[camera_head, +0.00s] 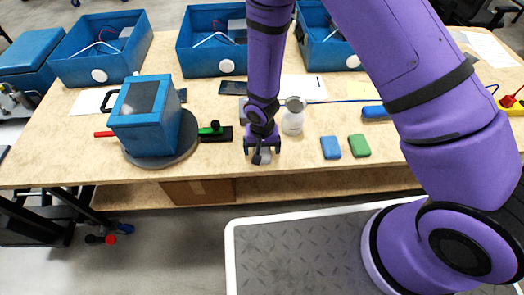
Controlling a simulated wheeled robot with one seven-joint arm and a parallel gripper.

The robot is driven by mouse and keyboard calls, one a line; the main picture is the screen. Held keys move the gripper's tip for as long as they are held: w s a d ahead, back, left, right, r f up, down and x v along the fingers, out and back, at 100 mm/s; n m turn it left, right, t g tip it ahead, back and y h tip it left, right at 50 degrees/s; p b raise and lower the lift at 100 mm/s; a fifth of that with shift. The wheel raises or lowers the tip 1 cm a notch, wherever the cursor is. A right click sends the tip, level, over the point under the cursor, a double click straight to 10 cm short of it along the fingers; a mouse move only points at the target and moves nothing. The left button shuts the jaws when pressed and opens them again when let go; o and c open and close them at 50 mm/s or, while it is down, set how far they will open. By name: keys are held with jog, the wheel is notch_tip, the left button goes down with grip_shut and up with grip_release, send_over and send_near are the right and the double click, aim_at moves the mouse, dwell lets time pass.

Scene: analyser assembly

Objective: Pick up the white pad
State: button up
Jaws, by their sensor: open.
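My gripper (262,150) points down at the front part of the wooden table, left of the blue and green pads. It is open, with its fingers low over the tabletop. A small whitish-grey piece, which looks like the white pad (265,157), shows between and just below the fingers. Most of it is hidden by the gripper, and I cannot tell whether the fingers touch it. A blue pad (331,147) and a green pad (359,145) lie flat to the right.
A white jar (292,122) stands close behind the gripper, to its right. A black and green clamp (215,133) and a blue box (147,118) on a round grey base are to the left. Open blue housings (212,58) line the back. The table's front edge (240,174) is near.

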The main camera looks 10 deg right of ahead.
jog(key=shift+f, duration=0.5)
jog(key=c, duration=1.1)
jog(key=shift+o, duration=0.2)
jog(key=shift+r, duration=0.1)
